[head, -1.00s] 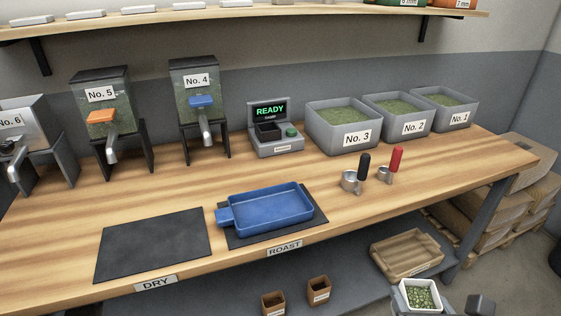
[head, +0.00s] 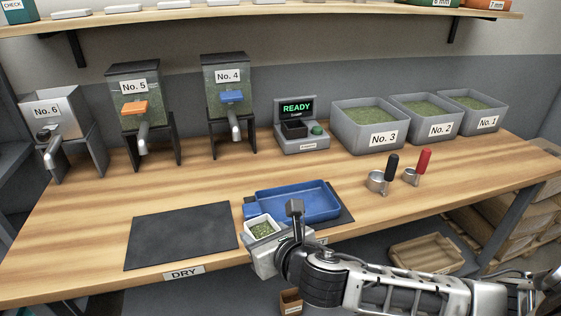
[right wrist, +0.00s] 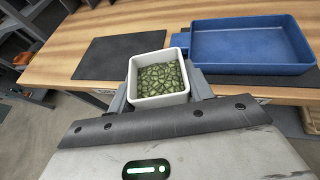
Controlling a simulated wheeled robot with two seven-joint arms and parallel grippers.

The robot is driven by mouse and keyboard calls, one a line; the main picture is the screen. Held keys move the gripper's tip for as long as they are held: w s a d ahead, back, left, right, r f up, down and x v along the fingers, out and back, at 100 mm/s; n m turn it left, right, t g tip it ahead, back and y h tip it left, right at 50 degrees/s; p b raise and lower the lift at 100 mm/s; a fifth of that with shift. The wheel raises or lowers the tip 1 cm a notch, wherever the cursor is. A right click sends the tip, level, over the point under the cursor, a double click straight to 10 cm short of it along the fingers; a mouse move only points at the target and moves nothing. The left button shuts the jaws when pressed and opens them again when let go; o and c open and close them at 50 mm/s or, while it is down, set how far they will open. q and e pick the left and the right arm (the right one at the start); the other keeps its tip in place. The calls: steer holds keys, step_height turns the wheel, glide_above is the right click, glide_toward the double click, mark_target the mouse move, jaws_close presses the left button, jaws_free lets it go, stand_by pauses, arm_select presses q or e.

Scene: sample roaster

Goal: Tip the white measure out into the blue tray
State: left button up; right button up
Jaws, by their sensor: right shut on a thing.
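The white measure (head: 261,229) holds green beans and is upright. My right gripper (head: 270,240) is shut on it, in front of the blue tray (head: 318,203) at the bench's front edge. In the right wrist view the measure (right wrist: 158,99) sits between the fingers (right wrist: 165,95), its beans level inside. The blue tray (right wrist: 245,66) is empty in the part that shows and lies beyond and to the right of the measure there. My arm and the measure hide part of the tray's front in the head view. My left gripper is not in view.
A dark DRY mat (head: 180,240) lies bare left of the tray. Two metal scoops, one black-handled (head: 378,181) and one red-handled (head: 412,175), stand to the right. A READY machine (head: 301,130) and grey bins (head: 371,128) stand behind. A wooden tray (head: 427,254) is below the bench.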

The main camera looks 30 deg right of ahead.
steer(key=w+d+r+m+h, duration=0.3)
steer(key=w+d+r, duration=0.4)
steer(key=w+d, duration=0.3)
steer(key=shift+d+h, duration=0.3)
steer(key=shift+d, duration=0.9)
steer(key=shift+s, duration=0.2)
